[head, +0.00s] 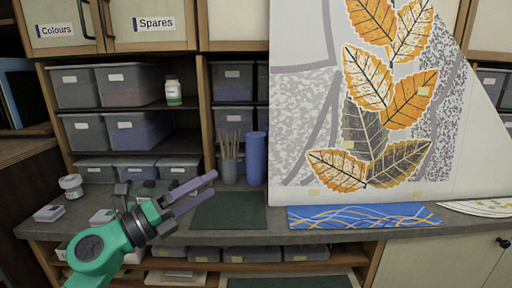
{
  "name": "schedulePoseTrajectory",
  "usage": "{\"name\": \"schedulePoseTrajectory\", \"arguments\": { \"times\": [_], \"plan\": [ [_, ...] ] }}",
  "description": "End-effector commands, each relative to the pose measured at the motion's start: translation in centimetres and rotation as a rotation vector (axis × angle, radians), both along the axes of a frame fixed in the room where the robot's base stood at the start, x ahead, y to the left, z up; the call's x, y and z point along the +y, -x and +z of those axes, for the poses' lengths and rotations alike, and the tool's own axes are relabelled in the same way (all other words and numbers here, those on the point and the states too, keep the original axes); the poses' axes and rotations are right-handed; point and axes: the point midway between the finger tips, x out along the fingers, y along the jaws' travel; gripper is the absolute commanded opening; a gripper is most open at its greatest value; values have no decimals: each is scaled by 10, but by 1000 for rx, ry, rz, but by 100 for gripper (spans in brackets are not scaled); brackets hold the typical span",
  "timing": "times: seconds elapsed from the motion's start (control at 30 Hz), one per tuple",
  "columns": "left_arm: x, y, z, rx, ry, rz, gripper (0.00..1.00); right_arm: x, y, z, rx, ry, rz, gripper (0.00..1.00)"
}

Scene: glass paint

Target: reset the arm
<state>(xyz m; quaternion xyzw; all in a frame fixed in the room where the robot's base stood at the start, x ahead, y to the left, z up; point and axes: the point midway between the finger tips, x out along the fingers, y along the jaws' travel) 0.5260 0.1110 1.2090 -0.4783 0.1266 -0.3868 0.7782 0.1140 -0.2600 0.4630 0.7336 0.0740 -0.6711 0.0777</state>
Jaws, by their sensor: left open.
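My left gripper (196,193) is in the head view at the lower left, at the end of a green arm with a dark wrist. Its two purple fingers point right and are apart, with nothing between them. It is in front of the grey worktop (262,234), by the left edge of a dark green mat (230,211). I cannot tell its height above the worktop. My right gripper is not in view.
A large leaf-patterned panel (387,93) stands at the right, with a blue patterned strip (362,217) before it. A brush pot (229,168) and blue cylinder (256,158) stand behind the mat. A white jar (71,186) and small boxes (49,213) are at left.

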Motion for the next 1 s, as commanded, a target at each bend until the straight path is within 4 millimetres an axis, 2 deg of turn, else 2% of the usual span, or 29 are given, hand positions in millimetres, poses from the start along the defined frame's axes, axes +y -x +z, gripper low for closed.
{"name": "schedulePoseTrajectory", "arguments": {
  "times": [0.03, 0.07, 0.13, 0.17, 0.2, 0.27, 0.3, 0.33, 0.4, 0.5, 0.6, 0.7, 0.9, 1.0],
  "plan": [
    [11, -1, 6, 50, 227, 64, 84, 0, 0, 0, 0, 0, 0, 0],
    [26, -4, 7, 91, 372, 122, 84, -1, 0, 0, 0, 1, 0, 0],
    [70, -12, -12, 229, 687, 289, 84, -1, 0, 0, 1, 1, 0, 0],
    [90, -13, -31, 307, 810, 373, 84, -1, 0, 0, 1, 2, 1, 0],
    [114, -13, -61, 417, 954, 487, 84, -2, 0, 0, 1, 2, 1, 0],
    [140, -4, -112, 580, 1118, 648, 84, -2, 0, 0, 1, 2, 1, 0],
    [151, 6, -146, 688, 1201, 749, 84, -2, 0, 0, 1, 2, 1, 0],
    [157, 16, -170, 768, 1253, 821, 84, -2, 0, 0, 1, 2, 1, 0],
    [163, 42, -220, 938, 1338, 966, 84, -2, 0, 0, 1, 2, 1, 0],
    [160, 81, -274, 1145, 1402, 1134, 84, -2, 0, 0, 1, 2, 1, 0],
    [152, 118, -312, 1321, 1427, 1266, 84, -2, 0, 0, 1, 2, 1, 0],
    [141, 155, -339, 1479, 1429, 1375, 84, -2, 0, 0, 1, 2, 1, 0],
    [116, 224, -374, 1769, 1386, 1554, 84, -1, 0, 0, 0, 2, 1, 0],
    [116, 214, -413, 1765, 1371, 1567, 84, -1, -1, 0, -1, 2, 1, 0]
  ]
}}
